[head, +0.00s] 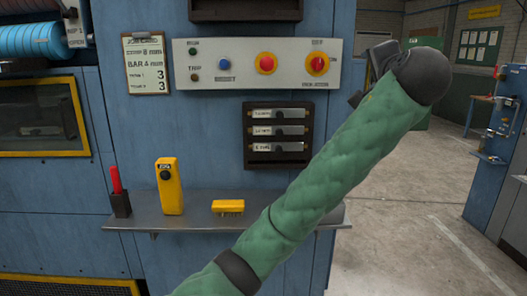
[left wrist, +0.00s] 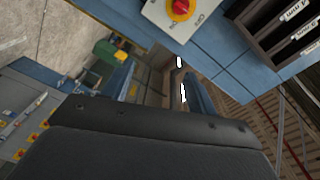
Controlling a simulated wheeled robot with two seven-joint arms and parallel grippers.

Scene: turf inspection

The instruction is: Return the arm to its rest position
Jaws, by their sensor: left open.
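My left arm (head: 325,165) in its green padded sleeve reaches up and to the right across the head view. It ends in a dark rounded joint. My left gripper (head: 372,72) is a dark shape partly hidden behind that joint, in front of the right edge of the blue machine. It is open, and I see nothing held in it. In the left wrist view a dark part of my own arm fills the bottom. My right gripper is in neither view.
The blue machine has a control panel (head: 215,64) and a drawer rack (head: 260,135). A grey shelf (head: 185,221) holds a yellow device (head: 169,188), a yellow block (head: 228,206) and a red-handled tool (head: 116,180) in a black holder. Open floor (head: 400,230) lies right.

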